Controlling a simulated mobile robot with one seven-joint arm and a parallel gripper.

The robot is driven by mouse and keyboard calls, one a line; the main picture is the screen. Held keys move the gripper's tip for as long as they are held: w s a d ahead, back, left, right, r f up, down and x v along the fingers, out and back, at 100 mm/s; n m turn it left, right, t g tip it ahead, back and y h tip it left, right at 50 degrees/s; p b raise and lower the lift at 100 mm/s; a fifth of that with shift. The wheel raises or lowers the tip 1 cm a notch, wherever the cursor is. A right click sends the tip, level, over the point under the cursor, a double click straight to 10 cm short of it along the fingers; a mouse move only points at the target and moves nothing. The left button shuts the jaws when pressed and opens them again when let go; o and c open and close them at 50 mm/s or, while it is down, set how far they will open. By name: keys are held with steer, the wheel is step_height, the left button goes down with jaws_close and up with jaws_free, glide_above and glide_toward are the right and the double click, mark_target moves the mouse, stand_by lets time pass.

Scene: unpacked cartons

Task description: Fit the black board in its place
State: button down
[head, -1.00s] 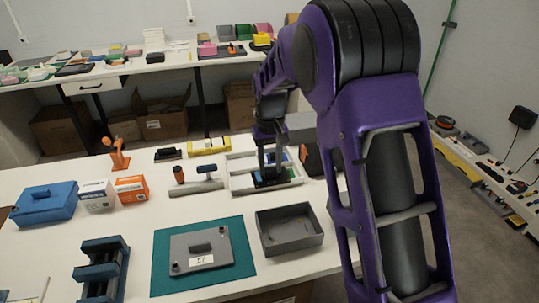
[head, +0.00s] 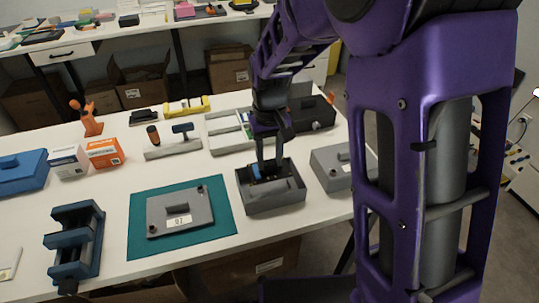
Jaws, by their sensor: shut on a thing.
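My gripper (head: 269,165) points down into the open grey box (head: 276,203) near the table's right side. It is shut on the black board (head: 266,175), a dark piece with a small blue part, held at the box's far left inside. I cannot tell whether the board touches the box floor. The fingers hide part of the board. A grey cover (head: 178,212) with a handle bar and a label lies flat on a teal mat (head: 139,250), left of the box.
A white compartment tray (head: 222,150) stands behind the box. Another grey box (head: 330,172) stands to the right. A blue vise-like fixture (head: 76,240) is front left, two small cartons (head: 104,152) at left. Table between them is clear.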

steer(key=shift+f, duration=0.45)
steer(key=shift+f+b, duration=0.6)
steer(key=shift+f, duration=0.3)
steer(key=shift+f, duration=0.1)
steer(key=shift+f, duration=0.2)
steer(key=shift+f, duration=1.75)
steer(key=shift+c, duration=1.9)
jaws_free()
steer(key=shift+r, duration=0.1)
step_height(320, 180, up, 17)
steer(key=p, duration=0.3)
steer(key=shift+r, duration=0.15)
